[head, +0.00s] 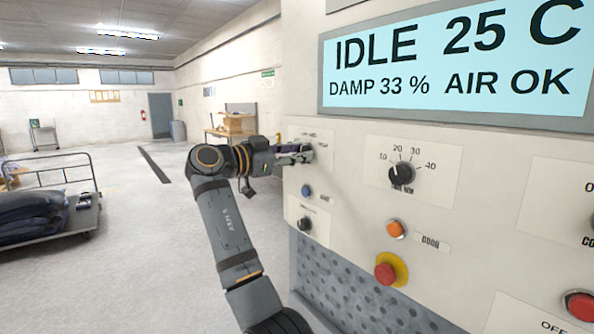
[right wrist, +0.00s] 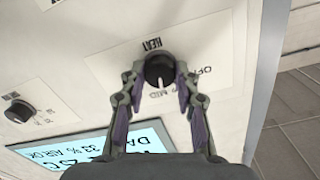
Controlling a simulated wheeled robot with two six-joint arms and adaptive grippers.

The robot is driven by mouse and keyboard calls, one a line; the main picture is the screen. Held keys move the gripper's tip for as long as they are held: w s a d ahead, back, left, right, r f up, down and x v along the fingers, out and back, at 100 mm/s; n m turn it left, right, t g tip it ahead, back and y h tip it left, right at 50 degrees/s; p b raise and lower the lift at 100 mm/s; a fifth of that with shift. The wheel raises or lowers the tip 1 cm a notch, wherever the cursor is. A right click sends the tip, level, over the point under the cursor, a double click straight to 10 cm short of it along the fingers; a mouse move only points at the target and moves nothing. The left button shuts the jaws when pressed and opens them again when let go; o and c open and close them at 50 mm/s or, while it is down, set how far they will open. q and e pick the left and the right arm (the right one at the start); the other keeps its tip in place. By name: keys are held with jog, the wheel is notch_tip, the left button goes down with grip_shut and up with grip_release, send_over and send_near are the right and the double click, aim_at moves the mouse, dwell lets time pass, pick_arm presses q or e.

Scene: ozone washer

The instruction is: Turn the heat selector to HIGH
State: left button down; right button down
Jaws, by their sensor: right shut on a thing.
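The heat selector (right wrist: 158,68) is a round black knob with a pale pointer line, on a pale plate marked HEAT on the machine's panel. In the right wrist view the pointer aims down the picture, toward the MID print. OFF is printed to the right; I cannot make out a HIGH mark. My right gripper (right wrist: 161,78) is shut on the knob, with one finger on each side of it. In the head view my right gripper (head: 302,152) is at the panel's left part, and its fingers largely hide the knob. My left gripper is not in view.
A numbered black dial (head: 401,174) is right of the gripper. Below are a blue button (head: 306,191), another black knob (head: 304,223), an orange button (head: 396,229) and a red button (head: 386,272). The display (head: 455,62) reads IDLE. A loaded cart (head: 85,215) stands far left; floor between is clear.

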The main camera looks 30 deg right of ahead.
jog(key=shift+m+b, duration=2.2)
jog(key=shift+m, duration=2.6)
jog(key=c, duration=1)
grip_release()
jog(key=a, duration=0.8)
jog(key=s+a, duration=0.1)
jog(key=a, duration=0.3)
